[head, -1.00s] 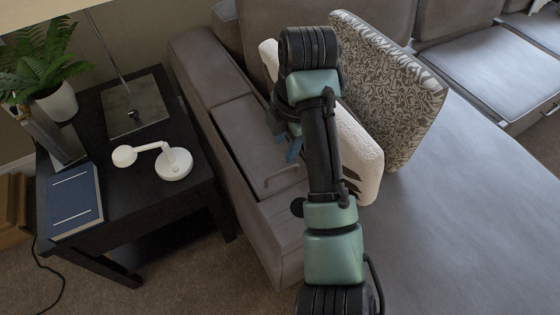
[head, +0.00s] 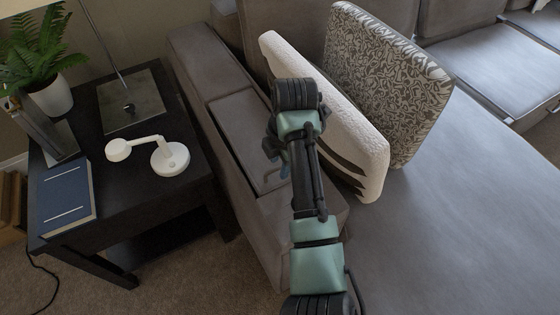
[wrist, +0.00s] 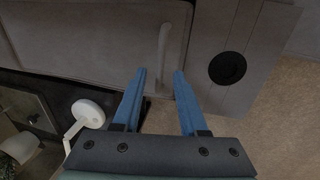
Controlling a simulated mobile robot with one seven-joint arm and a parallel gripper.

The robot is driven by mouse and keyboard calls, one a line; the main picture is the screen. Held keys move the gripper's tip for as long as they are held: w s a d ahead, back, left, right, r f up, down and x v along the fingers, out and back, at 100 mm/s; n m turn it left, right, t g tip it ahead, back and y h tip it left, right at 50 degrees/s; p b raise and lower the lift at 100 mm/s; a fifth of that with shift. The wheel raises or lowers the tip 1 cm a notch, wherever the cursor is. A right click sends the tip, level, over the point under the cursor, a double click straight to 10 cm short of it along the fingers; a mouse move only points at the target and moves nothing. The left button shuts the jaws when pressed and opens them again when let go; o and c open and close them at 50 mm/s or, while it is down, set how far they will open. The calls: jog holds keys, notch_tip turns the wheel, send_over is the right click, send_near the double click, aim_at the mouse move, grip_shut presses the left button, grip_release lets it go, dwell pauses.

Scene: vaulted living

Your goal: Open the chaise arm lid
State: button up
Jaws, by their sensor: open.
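The chaise arm lid (head: 237,122) is a grey panel set into the top of the sofa's left arm. It looks shut, level with the arm top. In the wrist view the lid (wrist: 85,38) fills the upper left, with a slim bar handle (wrist: 164,45) near its right edge. My gripper (wrist: 160,76) is open and empty, its two blue fingers pointing at the handle's near end. The fingers look apart from the handle. In the head view my gripper (head: 284,170) is over the lid's front end, mostly hidden by my arm.
A white cushion (head: 345,140) and a patterned cushion (head: 385,75) lean right of my arm. A dark side table (head: 125,205) with a white lamp (head: 170,158), blue book (head: 68,198) and plant (head: 45,60) stands at left. A round black inset (wrist: 227,68) lies right of the handle.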

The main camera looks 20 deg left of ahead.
jog(key=shift+c, duration=0.3)
grip_shut()
dwell(1.1)
